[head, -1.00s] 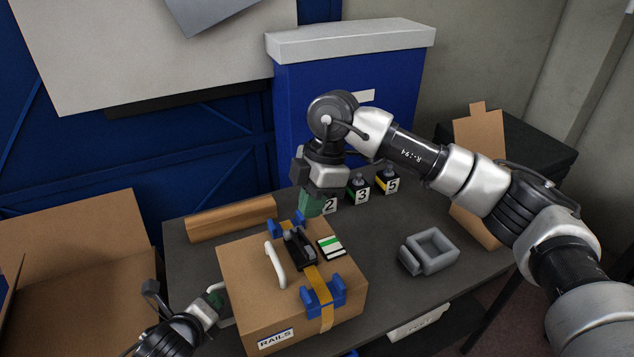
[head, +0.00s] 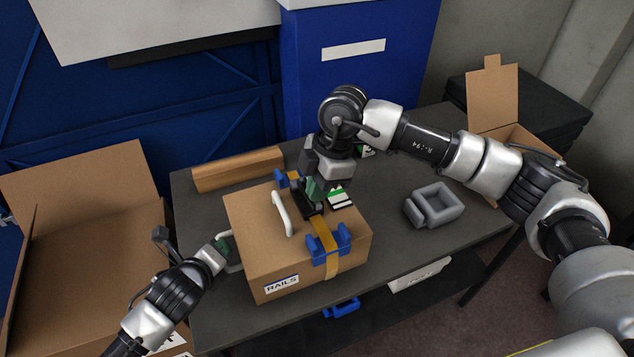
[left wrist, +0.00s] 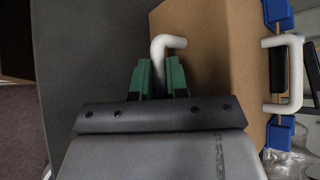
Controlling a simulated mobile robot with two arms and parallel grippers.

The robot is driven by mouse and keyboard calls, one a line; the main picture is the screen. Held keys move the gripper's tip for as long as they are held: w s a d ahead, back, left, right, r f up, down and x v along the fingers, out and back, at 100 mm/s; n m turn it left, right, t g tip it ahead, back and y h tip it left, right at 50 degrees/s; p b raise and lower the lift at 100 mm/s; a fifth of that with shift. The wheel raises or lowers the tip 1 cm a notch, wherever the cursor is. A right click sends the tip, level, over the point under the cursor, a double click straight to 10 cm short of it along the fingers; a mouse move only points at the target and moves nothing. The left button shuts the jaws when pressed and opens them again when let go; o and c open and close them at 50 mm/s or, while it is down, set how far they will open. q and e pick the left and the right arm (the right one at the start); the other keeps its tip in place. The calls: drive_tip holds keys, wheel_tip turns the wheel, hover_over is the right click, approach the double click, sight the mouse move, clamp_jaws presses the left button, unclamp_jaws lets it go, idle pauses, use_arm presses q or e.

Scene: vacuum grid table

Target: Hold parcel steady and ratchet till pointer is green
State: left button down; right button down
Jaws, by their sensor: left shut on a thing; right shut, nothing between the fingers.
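The parcel (head: 262,250), a brown box labelled RAILS, sits on the grey table with a yellow strap (head: 323,232) and blue corner guards (head: 330,245) over it. A white handle (head: 283,214) is on its top. My left gripper (head: 222,248) is shut on the white side handle (left wrist: 160,50) at the parcel's left side. My right gripper (head: 312,190) is shut and empty, pointing down at the black ratchet (head: 309,206) on the strap; contact is unclear. The gauge (head: 340,198) with green and white bands lies beside the ratchet, partly hidden; its pointer cannot be made out.
A grey tray-like holder (head: 434,205) stands right of the parcel. An open carton (head: 85,240) is at the left, a blue bin (head: 350,75) behind the table. Numbered blocks are mostly hidden behind my right arm.

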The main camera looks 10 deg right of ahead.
drive_tip(key=shift+s+f+t, duration=0.3)
drive_tip(key=shift+s+f, duration=0.05)
drive_tip(key=shift+s+d+f, duration=0.15)
drive_tip(key=shift+s+f, duration=0.2)
drive_tip(key=shift+f, duration=0.2)
drive_tip(key=shift+r, duration=0.3)
drive_tip(key=v, duration=1.3)
drive_tip(key=shift+s+a+r, duration=0.2)
drive_tip(key=shift+s+a, duration=0.05)
drive_tip(key=shift+s, duration=0.25)
drive_tip(key=c, duration=1.8)
unclamp_jaws()
